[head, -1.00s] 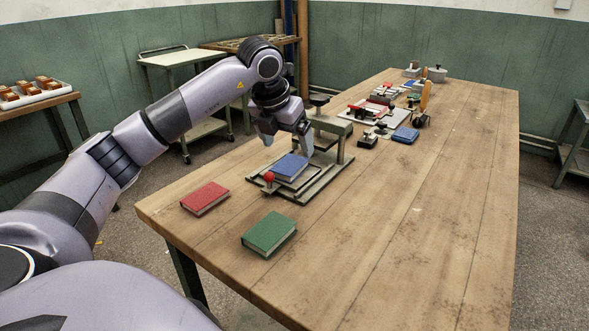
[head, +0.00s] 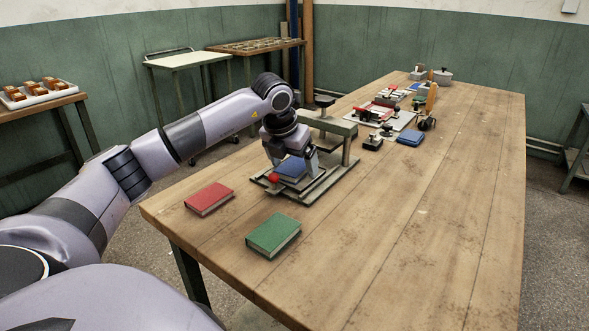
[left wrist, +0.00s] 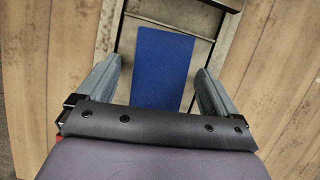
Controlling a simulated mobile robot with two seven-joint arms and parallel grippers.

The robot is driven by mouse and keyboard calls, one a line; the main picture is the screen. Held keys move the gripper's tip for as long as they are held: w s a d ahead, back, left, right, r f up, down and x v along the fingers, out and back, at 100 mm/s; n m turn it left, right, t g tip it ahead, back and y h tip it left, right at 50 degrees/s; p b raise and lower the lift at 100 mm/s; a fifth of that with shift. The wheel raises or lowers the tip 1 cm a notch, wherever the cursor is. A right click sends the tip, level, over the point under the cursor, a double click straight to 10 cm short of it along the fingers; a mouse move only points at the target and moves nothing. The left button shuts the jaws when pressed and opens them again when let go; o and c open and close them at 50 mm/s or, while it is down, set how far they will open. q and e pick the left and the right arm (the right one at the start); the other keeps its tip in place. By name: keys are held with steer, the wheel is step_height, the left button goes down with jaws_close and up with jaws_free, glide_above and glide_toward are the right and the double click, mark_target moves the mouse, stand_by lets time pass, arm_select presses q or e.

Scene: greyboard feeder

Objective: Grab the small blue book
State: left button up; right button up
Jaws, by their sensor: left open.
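The small blue book (head: 291,168) lies flat on the bed of a grey press (head: 325,180) near the left side of the table. My left gripper (head: 291,170) is over the book, pointing down, with its fingers apart. In the left wrist view the blue book (left wrist: 163,68) lies between the two fingers of my left gripper (left wrist: 163,85), with a gap on each side. Its near end is hidden behind the dark gripper body. My right gripper is in neither view.
A red book (head: 209,198) and a green book (head: 273,236) lie in front of the press. The press's upper frame (head: 330,122) stands just behind my gripper. Another blue item (head: 410,137) lies farther back. The table's right side (head: 450,220) is clear.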

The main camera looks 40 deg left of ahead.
arm_select(q)
steer(key=shift+f, duration=0.1)
steer(key=c, duration=1.2)
steer(key=shift+o, duration=0.2)
